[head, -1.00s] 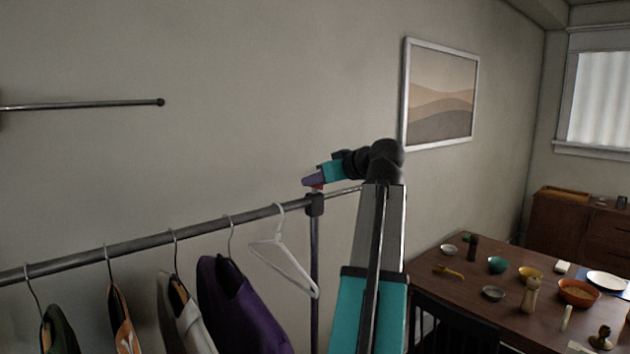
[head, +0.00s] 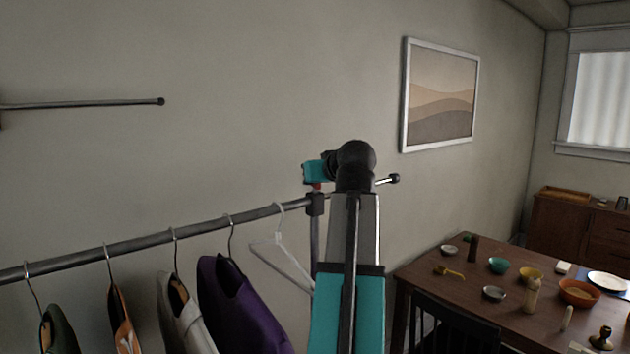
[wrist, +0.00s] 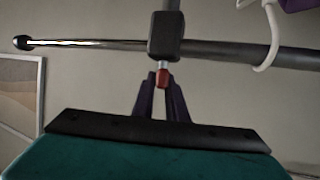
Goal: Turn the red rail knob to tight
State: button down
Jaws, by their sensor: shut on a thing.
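The red rail knob (wrist: 162,78) shows in the wrist view on a short metal stem under the dark clamp block (wrist: 166,36). My gripper (wrist: 162,83) has its two dark purple fingers closed on the knob, one on each side. In the head view the knob (head: 316,187) is a small red patch just above the clamp block (head: 315,204) on the clothes rail. My teal gripper body (head: 317,172) sits right over it there, and the fingers are mostly hidden. The knob's turn angle cannot be read.
The clothes rail (head: 130,236) runs left with several garments and an empty white hanger (head: 280,250) close to the clamp. Its thin end (head: 386,181) sticks out right behind my arm. A wooden table (head: 460,290) with dishes stands at the right. A framed picture (head: 440,95) hangs behind.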

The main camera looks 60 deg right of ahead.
jog(key=shift+w+m+g+h, duration=0.1)
jog(key=shift+m+g+h, duration=1.4)
jog(key=shift+m+g, duration=0.3)
jog(key=shift+m+g+h+b, duration=0.6)
jog(key=shift+m+g+h, duration=0.2)
jog(key=shift+m+g, duration=0.75)
jog(key=m+g+b, duration=0.4)
jog(key=m+g, duration=0.1)
jog(key=g, duration=0.1)
jog(key=shift+d+f, duration=0.1)
jog(key=shift+m+g+b, duration=0.95)
jog(key=shift+g+b, duration=0.05)
jog(key=shift+g, duration=0.05)
jog(key=shift+m+g, duration=0.3)
jog(key=shift+m, duration=0.1)
jog(key=c, duration=1.8)
grip_release()
jog(key=shift+o, duration=0.2)
